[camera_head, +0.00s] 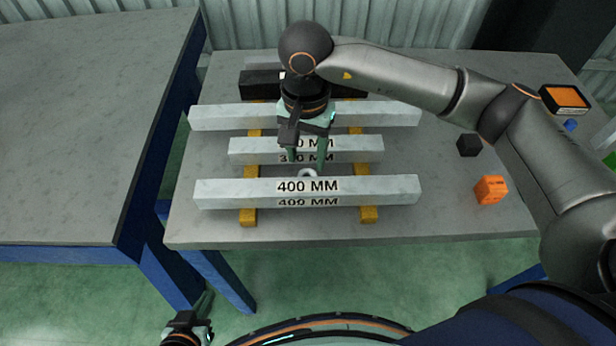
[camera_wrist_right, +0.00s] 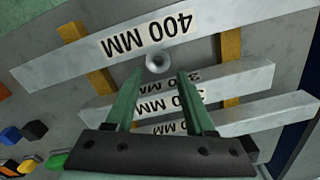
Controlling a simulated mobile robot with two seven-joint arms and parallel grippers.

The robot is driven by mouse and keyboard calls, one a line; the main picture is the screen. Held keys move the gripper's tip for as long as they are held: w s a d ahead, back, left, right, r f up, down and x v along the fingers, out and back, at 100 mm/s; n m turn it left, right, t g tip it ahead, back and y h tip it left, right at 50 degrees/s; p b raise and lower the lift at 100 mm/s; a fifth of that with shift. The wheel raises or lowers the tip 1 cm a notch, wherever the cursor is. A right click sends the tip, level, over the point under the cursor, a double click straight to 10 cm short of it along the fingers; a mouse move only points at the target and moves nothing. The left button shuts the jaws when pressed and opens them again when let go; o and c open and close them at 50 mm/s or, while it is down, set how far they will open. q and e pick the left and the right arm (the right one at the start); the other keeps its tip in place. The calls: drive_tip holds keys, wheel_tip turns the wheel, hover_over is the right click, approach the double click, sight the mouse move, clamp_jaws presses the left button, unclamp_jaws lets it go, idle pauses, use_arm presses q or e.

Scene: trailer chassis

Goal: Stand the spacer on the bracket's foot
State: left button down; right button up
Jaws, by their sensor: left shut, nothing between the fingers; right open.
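A small round grey metal piece with a hole, which looks like the spacer (camera_head: 307,173), sits just behind the front 400 MM bar (camera_head: 230,194). It also shows in the right wrist view (camera_wrist_right: 158,63), beside the bar's edge. My right gripper (camera_head: 306,168) is open above it, with its two green fingers apart and the piece beyond and between their tips. I cannot tell whether they touch it. No part is clearly recognisable as the bracket or its foot. My left gripper (camera_head: 188,328) is shut and empty, low at the left, away from the table.
Two more pale bars, a middle one (camera_head: 245,151) and a back one (camera_head: 215,117), lie across yellow strips (camera_head: 249,216). A black bar (camera_head: 260,84) lies behind them. A black cube (camera_head: 469,145) and an orange block (camera_head: 490,190) stand at the right. The front table strip is clear.

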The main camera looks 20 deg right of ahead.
sight(308, 171)
drive_tip(key=shift+d+f, duration=0.2)
drive_tip(key=shift+f, duration=2.5)
clamp_jaws()
drive_tip(key=shift+r, duration=0.1)
